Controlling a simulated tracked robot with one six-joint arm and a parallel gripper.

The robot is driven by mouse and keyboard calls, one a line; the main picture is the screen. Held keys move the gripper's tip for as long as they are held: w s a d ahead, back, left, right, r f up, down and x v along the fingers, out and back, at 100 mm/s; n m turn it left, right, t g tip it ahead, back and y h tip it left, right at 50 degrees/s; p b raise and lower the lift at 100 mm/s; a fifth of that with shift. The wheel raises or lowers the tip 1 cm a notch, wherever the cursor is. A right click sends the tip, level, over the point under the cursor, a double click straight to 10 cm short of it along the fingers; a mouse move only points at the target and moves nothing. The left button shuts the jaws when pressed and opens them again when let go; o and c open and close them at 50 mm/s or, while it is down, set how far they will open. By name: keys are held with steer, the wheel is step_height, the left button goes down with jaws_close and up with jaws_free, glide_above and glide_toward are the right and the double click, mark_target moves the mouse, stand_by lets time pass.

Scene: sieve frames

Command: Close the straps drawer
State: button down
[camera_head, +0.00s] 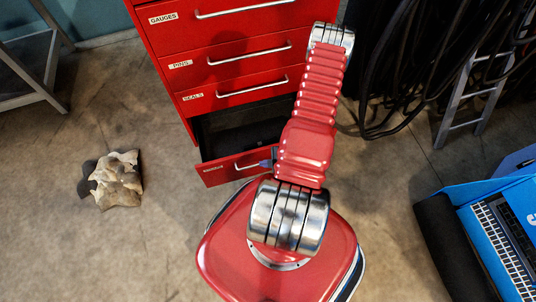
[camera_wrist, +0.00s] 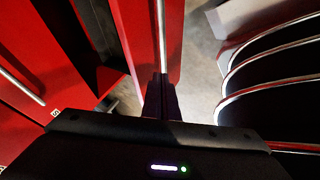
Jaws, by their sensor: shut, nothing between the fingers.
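The bottom drawer (camera_head: 222,172) of a red cabinet stands pulled out, with its dark inside showing. Its label is too small to read; the drawers above it read SEALS, PINS and GAUGES. Its silver handle (camera_head: 243,164) is partly hidden behind my arm. In the wrist view the open drawer's red front (camera_wrist: 138,35) runs up the middle, with its handle (camera_wrist: 160,35) as a bright bar. My gripper (camera_wrist: 162,78) is shut and empty, its dark fingertips at the near end of that bar. I cannot tell whether they touch it. In the head view my arm mostly hides the gripper.
The upper drawers (camera_head: 228,60) are shut. A crumpled tan cloth or rock-like lump (camera_head: 118,180) lies on the floor at left. Black hoses (camera_head: 400,70) and a ladder (camera_head: 477,95) stand at right, and a laptop (camera_head: 505,240) at lower right.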

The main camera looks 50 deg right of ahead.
mark_target(253, 156)
steer(key=w+f, duration=0.1)
steer(key=w+d, duration=0.1)
steer(key=w, duration=0.1)
steer(key=w+f, duration=0.1)
steer(key=shift+w+d+f, duration=0.15)
steer(key=shift+d+f, duration=0.05)
steer(key=shift+f, duration=0.1)
steer(key=shift+w+d, duration=0.35)
steer(key=shift+w, duration=0.1)
